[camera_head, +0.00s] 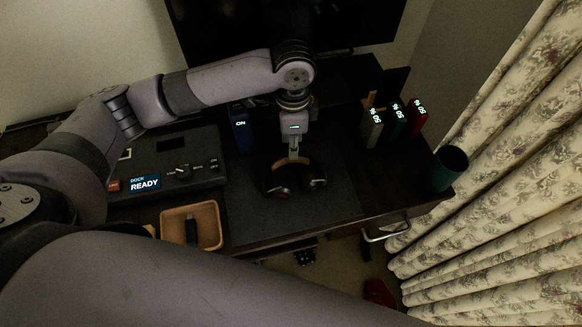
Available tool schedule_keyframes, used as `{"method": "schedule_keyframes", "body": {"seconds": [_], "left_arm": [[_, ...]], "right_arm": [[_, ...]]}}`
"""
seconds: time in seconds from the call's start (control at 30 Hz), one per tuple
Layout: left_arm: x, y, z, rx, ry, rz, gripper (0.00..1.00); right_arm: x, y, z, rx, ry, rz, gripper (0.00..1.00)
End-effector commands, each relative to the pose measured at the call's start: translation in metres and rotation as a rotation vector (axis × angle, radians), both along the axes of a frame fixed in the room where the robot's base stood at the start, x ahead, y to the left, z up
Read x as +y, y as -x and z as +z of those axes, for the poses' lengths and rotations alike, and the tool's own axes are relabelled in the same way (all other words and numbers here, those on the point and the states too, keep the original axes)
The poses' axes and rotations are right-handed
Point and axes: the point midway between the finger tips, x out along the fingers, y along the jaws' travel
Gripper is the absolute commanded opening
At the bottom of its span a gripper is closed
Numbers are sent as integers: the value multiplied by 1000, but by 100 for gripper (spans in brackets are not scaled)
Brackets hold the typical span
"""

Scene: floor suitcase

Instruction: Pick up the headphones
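The headphones (277,183) have a tan headband and dark ear cups with small red marks. They are on or just above the dark desk mat (245,214) in the middle of the desk; contact with the mat is not clear. My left gripper (293,155) points down directly above the headphones, with its fingertips at the top of the headband. The fingers look narrow from this angle, and whether they are closed around the band cannot be told. My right gripper is not in view.
Left of the mat are a dock panel (190,150) reading READY and a wooden tray (208,212) holding a dark item. A blue device (241,137) stands behind. Several lit devices (396,120) and a green cup (446,170) stand right. A monitor (270,22) stands at the back.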

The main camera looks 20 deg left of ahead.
Motion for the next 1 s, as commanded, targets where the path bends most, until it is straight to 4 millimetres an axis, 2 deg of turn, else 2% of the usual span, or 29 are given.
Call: {"method": "schedule_keyframes", "body": {"seconds": [0.2, 0.3, 0.6, 1.0], "left_arm": [[1, 5, -34, 4, -4, 2, 30], [0, 5, -44, 3, -2, 1, 30], [0, 4, -47, 0, -1, 0, 29], [0, 4, -47, 0, -1, 0, 2]], "right_arm": [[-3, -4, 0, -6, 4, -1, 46], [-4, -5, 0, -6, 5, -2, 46], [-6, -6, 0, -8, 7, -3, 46], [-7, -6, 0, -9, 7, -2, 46]]}}
